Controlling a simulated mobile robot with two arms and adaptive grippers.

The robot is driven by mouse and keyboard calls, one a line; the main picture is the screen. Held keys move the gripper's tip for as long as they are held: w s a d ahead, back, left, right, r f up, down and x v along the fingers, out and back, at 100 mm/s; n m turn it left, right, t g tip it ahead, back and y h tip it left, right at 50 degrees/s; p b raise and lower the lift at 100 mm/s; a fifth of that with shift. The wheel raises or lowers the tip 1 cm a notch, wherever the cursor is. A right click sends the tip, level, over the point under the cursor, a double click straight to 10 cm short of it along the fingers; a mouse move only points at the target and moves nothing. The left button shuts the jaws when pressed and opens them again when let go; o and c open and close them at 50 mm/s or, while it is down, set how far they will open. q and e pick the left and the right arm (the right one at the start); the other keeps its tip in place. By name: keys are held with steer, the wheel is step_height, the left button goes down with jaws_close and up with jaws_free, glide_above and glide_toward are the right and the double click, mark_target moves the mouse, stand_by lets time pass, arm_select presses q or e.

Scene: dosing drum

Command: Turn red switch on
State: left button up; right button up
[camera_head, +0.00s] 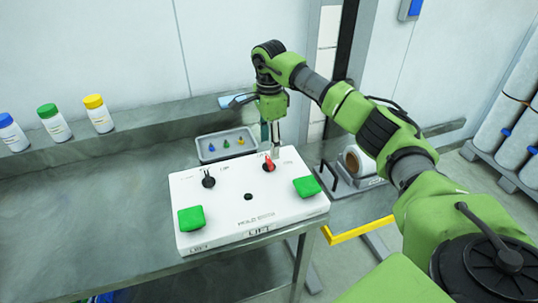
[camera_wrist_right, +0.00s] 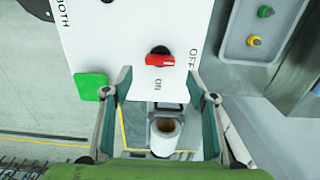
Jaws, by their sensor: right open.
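The red switch (camera_head: 268,164) is a small red knob at the back right of a white control panel (camera_head: 225,215). In the right wrist view the red switch (camera_wrist_right: 160,59) lies crosswise, in line with the OFF label on its right; the ON label is below it. My right gripper (camera_head: 275,148) points down over the back right of the panel, close to the switch. In the right wrist view its two fingers (camera_wrist_right: 159,80) are spread apart and empty, with the switch beyond the gap between them. My left gripper is not in view.
The panel also carries a black switch (camera_head: 208,180) and two green buttons, left (camera_head: 191,218) and right (camera_head: 307,186). A grey tray (camera_head: 204,150) with small coloured pieces lies behind it. Several capped bottles stand on the back ledge. A roll (camera_wrist_right: 165,137) sits right of the panel.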

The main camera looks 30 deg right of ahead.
mark_target(269, 160)
step_height(269, 160, down, 6)
steer(key=shift+f+p, duration=0.1)
steer(key=shift+p, duration=0.45)
steer(key=c, duration=1.1)
